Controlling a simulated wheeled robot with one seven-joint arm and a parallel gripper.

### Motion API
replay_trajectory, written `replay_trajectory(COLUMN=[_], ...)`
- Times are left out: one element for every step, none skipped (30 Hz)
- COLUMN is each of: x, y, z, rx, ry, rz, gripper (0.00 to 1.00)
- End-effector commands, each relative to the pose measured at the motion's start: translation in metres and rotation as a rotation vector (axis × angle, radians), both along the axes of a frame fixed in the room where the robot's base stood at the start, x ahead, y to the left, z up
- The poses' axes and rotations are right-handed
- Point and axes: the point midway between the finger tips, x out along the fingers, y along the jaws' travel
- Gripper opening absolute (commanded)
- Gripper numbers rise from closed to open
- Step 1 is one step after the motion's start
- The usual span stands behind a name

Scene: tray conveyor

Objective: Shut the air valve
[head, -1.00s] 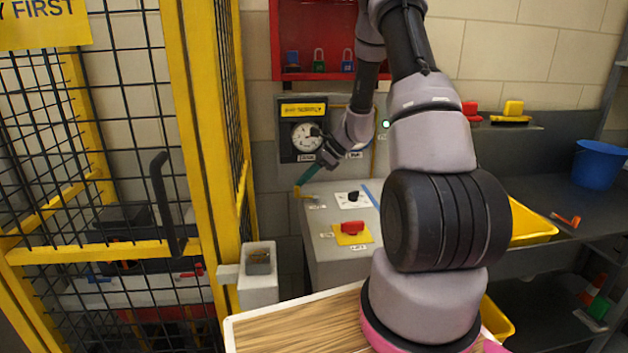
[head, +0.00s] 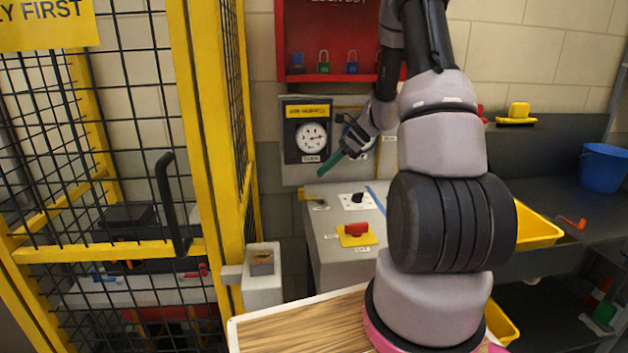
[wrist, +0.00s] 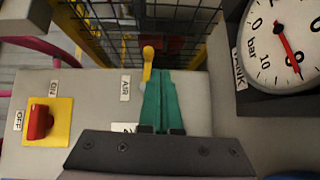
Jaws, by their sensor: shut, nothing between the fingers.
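The air valve's yellow lever (head: 308,193) is on the left edge of the grey cabinet top, below the gauge panel. In the wrist view the yellow lever (wrist: 147,62) stands just beyond my fingertips, beside a label reading AIR (wrist: 125,88). Its lower part is hidden by the fingers. My gripper (head: 321,173) has green fingers, shut with nothing between them, and is above and slightly right of the lever in the head view. The fingers (wrist: 160,76) point toward the lever in the wrist view; whether they touch it I cannot tell.
A red switch on a yellow plate (head: 356,234) and a black knob (head: 358,198) sit on the cabinet top. A tank gauge (head: 312,136) is on the wall panel behind. A yellow mesh fence (head: 205,150) stands left. A red lockout box (head: 330,40) hangs above.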

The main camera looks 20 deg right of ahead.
Motion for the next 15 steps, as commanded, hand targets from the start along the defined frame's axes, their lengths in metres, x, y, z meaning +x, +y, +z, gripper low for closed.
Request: replay_trajectory(x=[-0.001, -0.002, -0.004, -0.005, -0.005, -0.006, -0.007, -0.007, -0.008, -0.008, -0.008, -0.009, -0.009, -0.009, -0.009], y=[-0.007, -0.011, -0.015, -0.019, -0.021, -0.024, -0.026, -0.028, -0.029, -0.030, -0.031, -0.031, -0.032, -0.032, -0.032], z=[0.008, 0.012, 0.017, 0.019, 0.022, 0.026, 0.028, 0.030, 0.032, 0.033, 0.033, 0.034, 0.034, 0.034, 0.034], rx=[-0.001, -0.002, 0.000, -0.001, 0.000, 0.001, 0.000, 0.000, 0.000, 0.001, 0.001, 0.001, 0.001, 0.001, 0.001], ry=[-0.003, -0.002, -0.001, -0.001, -0.001, -0.001, -0.001, -0.001, -0.001, 0.000, 0.000, 0.000, 0.000, 0.000, 0.000], rz=[-0.003, -0.001, -0.003, -0.001, -0.002, -0.002, -0.001, 0.000, -0.001, 0.000, 0.000, 0.000, 0.001, 0.001, 0.001], gripper=[0.00, 0.00, 0.00, 0.00, 0.00, 0.00, 0.00, 0.00, 0.00, 0.00, 0.00, 0.00, 0.00, 0.00, 0.00])
